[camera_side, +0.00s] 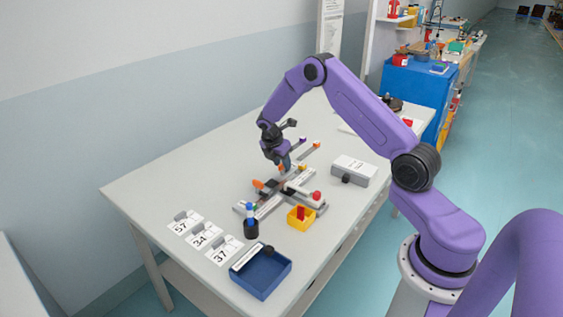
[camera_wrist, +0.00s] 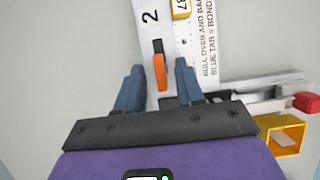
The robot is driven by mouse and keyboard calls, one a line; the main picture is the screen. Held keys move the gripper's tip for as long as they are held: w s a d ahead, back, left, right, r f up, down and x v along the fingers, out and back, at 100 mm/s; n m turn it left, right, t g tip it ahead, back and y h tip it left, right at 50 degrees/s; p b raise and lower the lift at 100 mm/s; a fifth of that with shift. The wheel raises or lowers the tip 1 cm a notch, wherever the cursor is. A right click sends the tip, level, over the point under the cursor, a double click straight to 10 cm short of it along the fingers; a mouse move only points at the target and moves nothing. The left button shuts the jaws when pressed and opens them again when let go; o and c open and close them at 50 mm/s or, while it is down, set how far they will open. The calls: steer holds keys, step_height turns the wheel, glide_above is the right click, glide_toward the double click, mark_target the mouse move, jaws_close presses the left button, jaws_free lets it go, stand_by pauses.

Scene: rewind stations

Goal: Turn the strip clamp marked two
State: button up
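The strip clamp marked two (camera_wrist: 160,70) is a small orange lever on a white strip that bears a black "2" (camera_wrist: 150,16) in the wrist view. My gripper (camera_wrist: 159,68) is open, with one blue-grey finger on each side of the orange lever. Gaps show between the lever and both fingers. In the side view my gripper (camera_side: 286,167) points down over the far part of the rewind station (camera_side: 268,203). In that view I cannot tell which orange piece is the clamp marked two.
A printed ruler strip (camera_wrist: 205,60) lies just right of the clamp. A yellow box (camera_side: 301,222) and a red knob (camera_side: 316,196) sit near the station. A blue tray (camera_side: 262,286), number cards (camera_side: 205,236) and a white box (camera_side: 353,170) stand on the table.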

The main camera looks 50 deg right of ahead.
jaws_close()
steer(key=shift+m, duration=0.4)
steer(key=m+g, duration=0.1)
steer(key=m, duration=0.2)
steer(key=shift+w+m+g, duration=0.15)
steer(key=shift+m+g, duration=0.25)
steer(key=m, duration=0.2)
steer(key=m+g+y, duration=0.1)
steer(key=m, duration=0.1)
steer(key=shift+w+d+m, duration=0.1)
steer(key=shift+d+m, duration=0.05)
steer(key=shift+m, duration=0.15)
steer(key=m+g+y, duration=0.1)
steer(key=m, duration=0.3)
steer(key=shift+d+y, duration=0.1)
steer(key=shift+y, duration=0.3)
steer(key=m, duration=0.2)
steer(key=m+y, duration=0.1)
steer(key=m, duration=0.1)
steer(key=shift+d+m+g+y, duration=0.1)
steer(key=shift+m+g+y, duration=0.2)
steer(key=shift+g, duration=0.1)
